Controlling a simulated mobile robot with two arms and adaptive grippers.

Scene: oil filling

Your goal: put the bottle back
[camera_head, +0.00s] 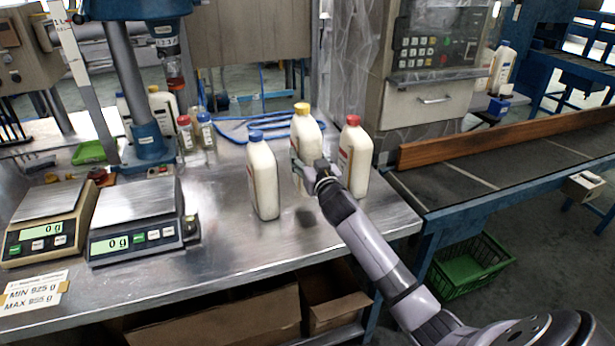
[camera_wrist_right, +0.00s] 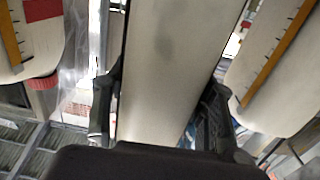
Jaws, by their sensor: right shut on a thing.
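A white bottle with a yellow cap (camera_head: 306,130) is upright between two other white bottles on the steel table. My right gripper (camera_head: 315,172) is shut on this bottle, with its fingers on either side of the body. In the right wrist view, the pale bottle body (camera_wrist_right: 165,70) fills the space between the fingers (camera_wrist_right: 160,110). A dark shadow lies on the table below and in front of it, and its base looks slightly raised. The blue-capped bottle (camera_head: 263,178) stands to its left, and the red-capped bottle (camera_head: 355,158) to its right. My left gripper is not in view.
Two scales (camera_head: 135,212) reading 0 g stand on the left of the steel table (camera_head: 235,262). Behind them are a filling column (camera_head: 150,142) and small capped jars (camera_head: 206,132). A conveyor (camera_head: 500,165) runs at the right. Clear table lies in front of the bottles.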

